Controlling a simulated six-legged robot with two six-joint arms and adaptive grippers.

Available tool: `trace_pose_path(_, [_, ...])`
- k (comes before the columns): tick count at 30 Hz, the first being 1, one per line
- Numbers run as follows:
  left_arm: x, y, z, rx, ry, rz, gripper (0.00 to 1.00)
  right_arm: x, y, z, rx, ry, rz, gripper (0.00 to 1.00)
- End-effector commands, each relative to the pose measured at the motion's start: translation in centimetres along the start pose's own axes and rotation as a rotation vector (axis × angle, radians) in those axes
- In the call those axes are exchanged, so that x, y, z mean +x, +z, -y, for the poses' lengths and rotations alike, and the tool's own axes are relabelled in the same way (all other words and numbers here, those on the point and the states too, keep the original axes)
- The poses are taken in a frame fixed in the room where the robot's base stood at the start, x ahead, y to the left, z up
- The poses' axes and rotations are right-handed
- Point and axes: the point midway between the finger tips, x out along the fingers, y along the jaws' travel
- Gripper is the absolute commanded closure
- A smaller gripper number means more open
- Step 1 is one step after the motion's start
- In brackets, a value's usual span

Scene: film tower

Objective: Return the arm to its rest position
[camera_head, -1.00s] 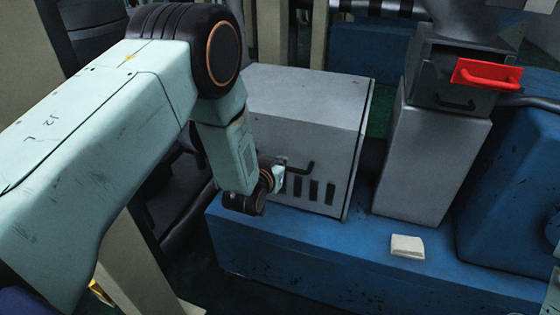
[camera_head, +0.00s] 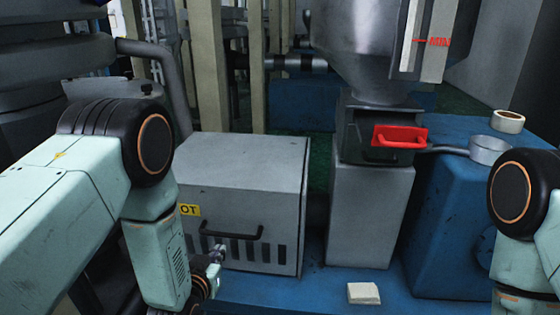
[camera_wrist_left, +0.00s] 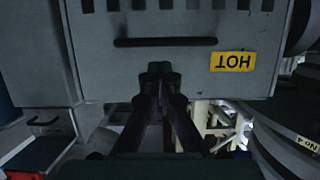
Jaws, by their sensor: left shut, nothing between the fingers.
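My left arm comes in from the left, bent down at its elbow. My left gripper (camera_head: 217,254) is low in front of the grey box (camera_head: 245,165), below and left of the box's black handle (camera_head: 232,233). The left wrist view shows the gripper's fingers (camera_wrist_left: 160,70) shut with nothing between them. There the box front appears upside down, with the handle (camera_wrist_left: 165,42) just beyond the fingertips and apart from them. My right arm shows at the right edge; its gripper is out of view.
A yellow HOT label (camera_wrist_left: 233,62) is on the box front. A grey pedestal (camera_head: 368,215) carries a machine with a red-handled piece (camera_head: 400,136). A pale block (camera_head: 363,293) lies on the blue base. A tape roll (camera_head: 508,121) and metal cup (camera_head: 490,149) stand at right.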

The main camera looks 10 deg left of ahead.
Motion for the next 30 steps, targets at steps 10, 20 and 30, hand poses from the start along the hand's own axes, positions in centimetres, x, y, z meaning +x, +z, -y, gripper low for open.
trace_pose_path(10, [-12.5, 14.7, 0.3, -0.008, -0.005, 0.662, 1.0, -0.9, 0.0, 0.0, 0.0, 0.0, 0.0, 0.6])
trace_pose_path(20, [-29.7, 20.7, 0.3, -0.029, -0.011, 1.175, 1.0, -2.5, 0.0, 0.0, 0.0, 0.0, 0.0, 0.6])
trace_pose_path(30, [-32.8, 21.0, 0.3, -0.036, -0.014, 1.241, 1.0, -3.1, 0.0, 0.0, 0.0, 0.0, 0.0, 0.6])
